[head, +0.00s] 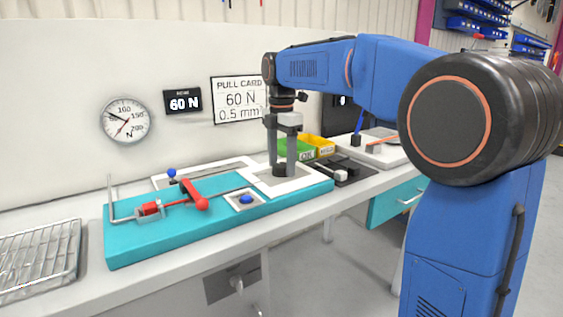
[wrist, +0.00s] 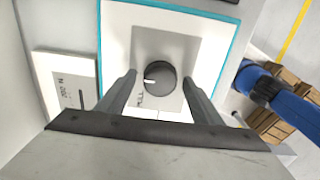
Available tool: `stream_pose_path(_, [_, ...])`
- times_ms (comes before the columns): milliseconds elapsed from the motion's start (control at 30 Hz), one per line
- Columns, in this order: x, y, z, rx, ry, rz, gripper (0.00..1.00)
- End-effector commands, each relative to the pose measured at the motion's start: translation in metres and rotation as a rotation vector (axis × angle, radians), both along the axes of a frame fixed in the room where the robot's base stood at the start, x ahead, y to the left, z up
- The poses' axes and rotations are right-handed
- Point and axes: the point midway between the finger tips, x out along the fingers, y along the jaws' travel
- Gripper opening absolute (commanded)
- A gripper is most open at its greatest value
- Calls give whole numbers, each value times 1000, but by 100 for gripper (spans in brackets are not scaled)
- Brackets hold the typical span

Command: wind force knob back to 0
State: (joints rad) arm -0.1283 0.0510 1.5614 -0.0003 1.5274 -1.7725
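The force knob (wrist: 158,76) is a round black dial on a grey plate (wrist: 185,50). Its white pointer mark points left in the wrist view; part of the plate's lettering shows below it, and no clear 0 mark can be read. My gripper (wrist: 158,80) is open, with one finger on each side of the knob and a small gap visible on either side. In the head view my gripper (head: 283,172) points straight down, its fingertips low beside the dark knob (head: 283,169) on the white-framed panel (head: 310,178) of the teal bench fixture.
A dial gauge (head: 124,120), a display reading 60 N (head: 182,101) and a pull card reading 60 N, 0.5 mm (head: 239,101) are on the wall. A red lever (head: 193,192) and blue button (head: 246,199) are left of my gripper. Green and yellow bins (head: 318,146) stand behind it.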

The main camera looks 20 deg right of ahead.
Motion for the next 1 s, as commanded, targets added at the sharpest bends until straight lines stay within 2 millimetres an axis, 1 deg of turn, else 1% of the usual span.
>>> stream_pose_path(267, [0,0,1,0,1,-1,59])
stream_pose_path(367, [0,0,6,0,0,-1,59])
stream_pose_path(433, [0,0,14,0,0,-1,59])
stream_pose_path(567, [1,0,36,1,-2,-1,59])
stream_pose_path(1000, [1,0,124,1,-2,0,59])
